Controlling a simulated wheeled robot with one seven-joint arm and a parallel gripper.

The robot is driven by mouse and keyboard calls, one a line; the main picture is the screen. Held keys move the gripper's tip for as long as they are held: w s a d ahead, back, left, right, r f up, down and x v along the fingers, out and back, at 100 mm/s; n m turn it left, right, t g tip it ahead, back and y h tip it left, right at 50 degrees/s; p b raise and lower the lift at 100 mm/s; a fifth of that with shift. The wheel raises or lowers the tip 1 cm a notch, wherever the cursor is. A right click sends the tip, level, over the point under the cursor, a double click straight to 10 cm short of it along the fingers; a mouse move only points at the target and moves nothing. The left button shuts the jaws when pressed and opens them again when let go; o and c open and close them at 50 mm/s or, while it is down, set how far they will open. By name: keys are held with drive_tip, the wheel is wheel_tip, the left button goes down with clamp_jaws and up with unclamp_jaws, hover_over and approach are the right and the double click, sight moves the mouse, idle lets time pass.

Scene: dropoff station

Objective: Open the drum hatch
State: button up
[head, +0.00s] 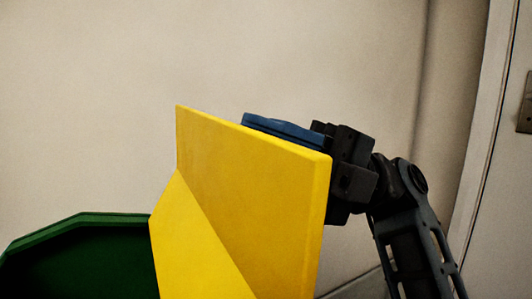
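A large yellow panel (255,190), which looks like the hatch, stands steeply tilted in the middle of the head view. A second yellow face (195,245) joins it at the lower left. A blue flat piece (285,128) shows just behind the panel's top edge; I cannot tell what it belongs to. My gripper (345,165) is dark and sits behind the panel's upper right edge, beside the blue piece. The panel hides its fingertips, so I cannot tell whether it is open, shut or touching the panel.
A dark green container (82,218) with an open top stands at the lower left, beside the yellow face. A beige wall (300,50) fills the back. A pale door (500,200) with a dark plate is at the right edge. The space above the panel is clear.

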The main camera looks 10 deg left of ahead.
drive_tip(key=v, duration=0.8)
drive_tip(key=shift+r+p, duration=0.2)
drive_tip(key=shift+p, duration=0.1)
drive_tip(key=shift+f, duration=0.15)
drive_tip(key=f+b+v, duration=0.1)
drive_tip(key=b+v, duration=0.7)
drive_tip(key=shift+f, duration=0.5)
drive_tip(key=shift+a+f+b, duration=0.1)
drive_tip(key=shift+f+b, duration=0.05)
drive_tip(key=shift+b, duration=0.65)
